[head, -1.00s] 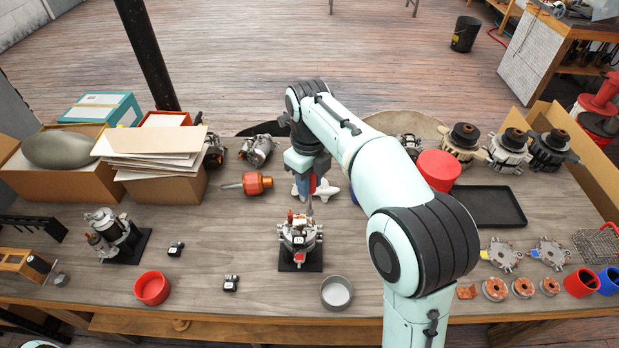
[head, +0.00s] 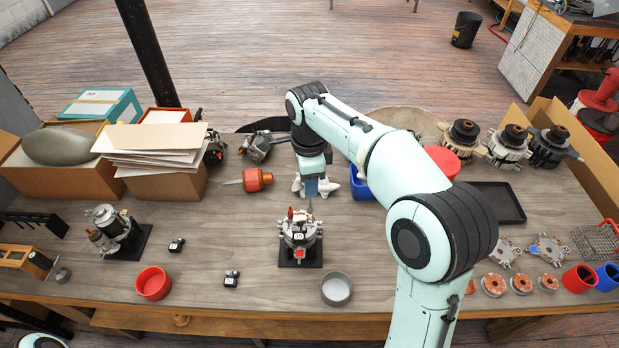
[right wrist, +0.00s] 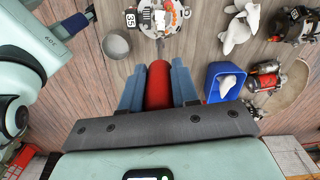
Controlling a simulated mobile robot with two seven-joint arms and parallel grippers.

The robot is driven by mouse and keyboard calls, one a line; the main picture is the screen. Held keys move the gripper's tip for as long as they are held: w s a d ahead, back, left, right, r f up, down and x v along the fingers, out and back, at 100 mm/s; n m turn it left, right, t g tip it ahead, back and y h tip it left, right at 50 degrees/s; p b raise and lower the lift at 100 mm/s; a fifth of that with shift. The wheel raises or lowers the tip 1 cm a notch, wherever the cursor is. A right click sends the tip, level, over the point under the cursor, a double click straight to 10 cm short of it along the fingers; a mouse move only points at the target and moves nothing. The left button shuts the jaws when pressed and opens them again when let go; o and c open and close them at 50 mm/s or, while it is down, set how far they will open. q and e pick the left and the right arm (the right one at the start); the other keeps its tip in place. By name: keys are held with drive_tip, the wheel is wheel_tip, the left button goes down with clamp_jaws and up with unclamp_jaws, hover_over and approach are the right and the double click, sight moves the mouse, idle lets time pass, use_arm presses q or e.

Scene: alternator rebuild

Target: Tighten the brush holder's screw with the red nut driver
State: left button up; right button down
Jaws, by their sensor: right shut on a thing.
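The alternator (head: 299,228) stands upright on a black base near the middle of the bench, with the brush holder on its top, too small to make out. My right gripper (head: 317,188) is behind and above it, pointing down. In the right wrist view its blue fingers are shut on the red handle of the nut driver (right wrist: 158,86). The driver's thin shaft points down towards the alternator; whether its tip touches the screw I cannot tell. The alternator also shows at the top of the wrist view (right wrist: 163,20). A blue-ended part there (right wrist: 72,26) looks like my left gripper; its jaws are unclear.
An orange-handled screwdriver (head: 256,180), white gloves (head: 330,187) and a blue bin (head: 361,184) lie behind the alternator. A grey bowl (head: 336,290) is at front right, a red bowl (head: 153,285) at front left. Bare bench surrounds the base.

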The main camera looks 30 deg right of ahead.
drive_tip(key=n, duration=0.5)
drive_tip(key=shift+r, duration=0.1)
drive_tip(key=n+p, duration=0.1)
drive_tip(key=n, duration=0.3)
drive_tip(key=shift+s, duration=0.1)
drive_tip(key=shift+n, duration=1.1)
drive_tip(key=n, duration=0.3)
use_arm(q)
drive_tip(key=shift+w+r, duration=0.75)
drive_tip(key=shift+w, duration=0.15)
use_arm(e)
drive_tip(key=shift+f, duration=0.2)
drive_tip(key=shift+f+b, duration=0.45)
drive_tip(key=shift+f, duration=0.6)
use_arm(q)
drive_tip(key=shift+s+f+b, duration=0.35)
drive_tip(key=shift+s+f, duration=0.75)
drive_tip(key=shift+s, duration=0.2)
use_arm(e)
drive_tip(key=shift+f, duration=0.85)
